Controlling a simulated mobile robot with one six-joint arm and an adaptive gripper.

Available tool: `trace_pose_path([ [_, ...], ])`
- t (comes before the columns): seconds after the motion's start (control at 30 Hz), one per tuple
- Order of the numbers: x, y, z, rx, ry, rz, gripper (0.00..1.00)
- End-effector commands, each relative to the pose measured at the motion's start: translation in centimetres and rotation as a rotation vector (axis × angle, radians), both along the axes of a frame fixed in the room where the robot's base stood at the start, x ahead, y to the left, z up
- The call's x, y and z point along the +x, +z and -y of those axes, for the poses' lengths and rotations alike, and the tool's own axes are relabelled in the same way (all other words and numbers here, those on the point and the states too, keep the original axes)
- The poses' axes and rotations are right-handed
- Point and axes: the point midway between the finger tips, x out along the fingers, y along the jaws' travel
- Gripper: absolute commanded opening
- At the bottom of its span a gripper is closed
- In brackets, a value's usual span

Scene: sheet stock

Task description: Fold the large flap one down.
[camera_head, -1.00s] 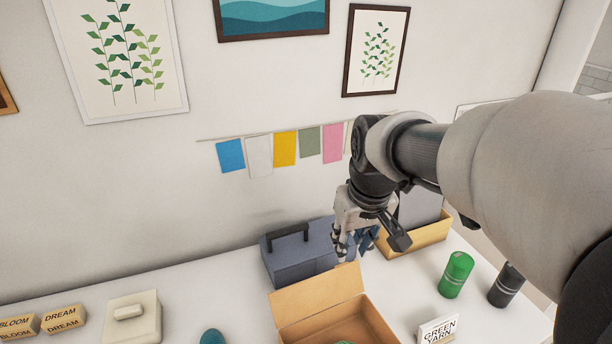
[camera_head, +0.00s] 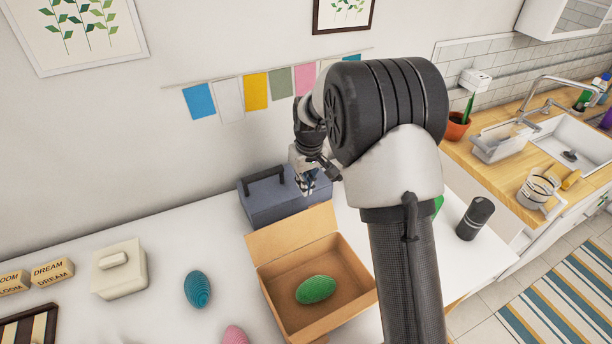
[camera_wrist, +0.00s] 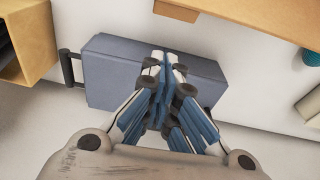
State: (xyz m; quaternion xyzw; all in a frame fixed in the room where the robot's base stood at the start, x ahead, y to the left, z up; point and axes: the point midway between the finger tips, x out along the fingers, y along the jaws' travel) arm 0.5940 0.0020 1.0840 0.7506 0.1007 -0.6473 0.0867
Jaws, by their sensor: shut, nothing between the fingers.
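An open cardboard box (camera_head: 354,271) stands on the white table with a green yarn ball (camera_head: 316,289) inside. Its large back flap (camera_head: 291,233) stands up, leaning back toward the wall. In the wrist view a tan flap edge (camera_wrist: 176,9) shows at the top. My gripper (camera_head: 308,188) is shut and empty. It hangs above the grey-blue toolbox (camera_head: 258,202), behind the box's raised flap and apart from it. In the wrist view the shut fingers (camera_wrist: 160,60) are over the toolbox (camera_wrist: 112,75). The box's right side is partly hidden by my arm.
A teal yarn ball (camera_head: 197,289), a pink one (camera_head: 235,336) and a white lidded container (camera_head: 119,269) stand left of the box. A dark can (camera_head: 474,217) stands right. Small flags (camera_head: 255,91) hang on the wall behind.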

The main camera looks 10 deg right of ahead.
Motion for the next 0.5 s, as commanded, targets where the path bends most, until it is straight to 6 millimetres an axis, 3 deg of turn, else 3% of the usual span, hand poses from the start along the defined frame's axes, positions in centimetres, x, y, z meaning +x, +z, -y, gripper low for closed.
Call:
trace_pose_path([
  [0.03,0.1,-1.5,-0.1,0.0,0.0,-0.003,0.0],
  [0.17,0.5,-3.9,-0.2,0.0,0.0,-0.002,0.0],
  [0.23,-0.6,-2.5,0.2,0.0,-0.001,0.004,0.0],
  [0.5,-2.7,-1.4,0.7,0.001,-0.001,0.002,0.0],
])
